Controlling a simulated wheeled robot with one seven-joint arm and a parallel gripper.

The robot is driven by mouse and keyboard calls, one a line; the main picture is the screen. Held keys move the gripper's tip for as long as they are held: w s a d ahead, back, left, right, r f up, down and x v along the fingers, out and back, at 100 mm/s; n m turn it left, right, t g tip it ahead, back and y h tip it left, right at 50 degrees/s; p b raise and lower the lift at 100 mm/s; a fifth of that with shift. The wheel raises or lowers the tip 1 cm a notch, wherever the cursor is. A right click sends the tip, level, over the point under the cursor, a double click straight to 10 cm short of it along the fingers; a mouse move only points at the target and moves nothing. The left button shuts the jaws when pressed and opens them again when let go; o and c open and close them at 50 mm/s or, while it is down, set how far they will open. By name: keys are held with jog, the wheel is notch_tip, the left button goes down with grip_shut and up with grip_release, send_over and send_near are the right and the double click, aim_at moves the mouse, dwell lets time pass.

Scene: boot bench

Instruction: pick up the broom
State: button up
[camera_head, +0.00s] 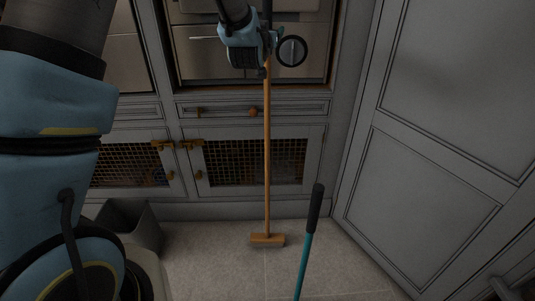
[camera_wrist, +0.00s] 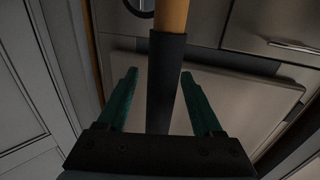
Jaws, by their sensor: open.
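The broom (camera_head: 267,165) stands upright in front of the cabinets, with a long orange-brown handle and a flat block head (camera_head: 267,240) on the floor. Its upper end has a dark grip. My gripper (camera_head: 267,45) is at the upper part of the handle. In the wrist view, the broom's dark grip and orange handle (camera_wrist: 171,15) run between the two teal fingers of my open gripper (camera_wrist: 160,78). Gaps show on both sides, so the fingers do not appear closed on it. The broom's topmost end is cut off in the head view.
A teal pole with a black grip (camera_head: 315,208) leans nearby on the right; its lower end is out of view. A grey bin (camera_head: 134,228) stands at left. Cabinets (camera_head: 315,107) and an oven lie behind, and a panelled door (camera_head: 425,165) at right. Some floor is clear.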

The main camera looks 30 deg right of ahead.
jog(key=shift+w, duration=0.1)
grip_shut()
dwell(0.5)
